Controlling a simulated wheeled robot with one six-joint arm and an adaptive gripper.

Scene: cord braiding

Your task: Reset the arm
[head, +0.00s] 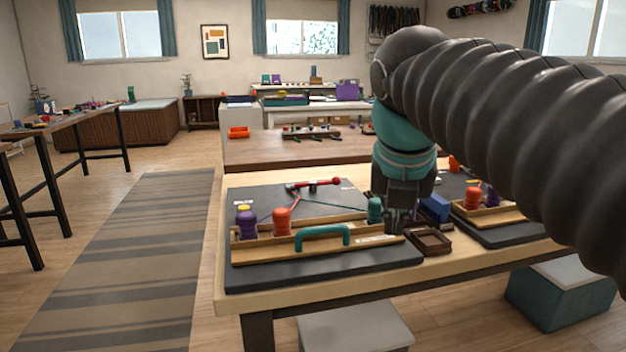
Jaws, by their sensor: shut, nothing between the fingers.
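My gripper (399,219) is shut and empty, pointing down over the right end of a wooden tray (262,254) on the table (226,220). A teal spool (375,210) stands just left of it; I cannot tell whether they touch. The tray has a teal handle (322,237) at its front and sits on a dark board (290,275). An orange spool (282,221) and a purple spool (246,225) stand at the tray's left. Cords run from the spools toward a red-ended rod (311,184) behind. My arm crosses the right side and hides part of the table.
A small dark brown open box (429,241) and a blue block (435,207) are right of the gripper. A second tray (490,216) with orange and purple spools stands farther right. Another table (290,150) is behind. The striped rug (120,260) at left is clear.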

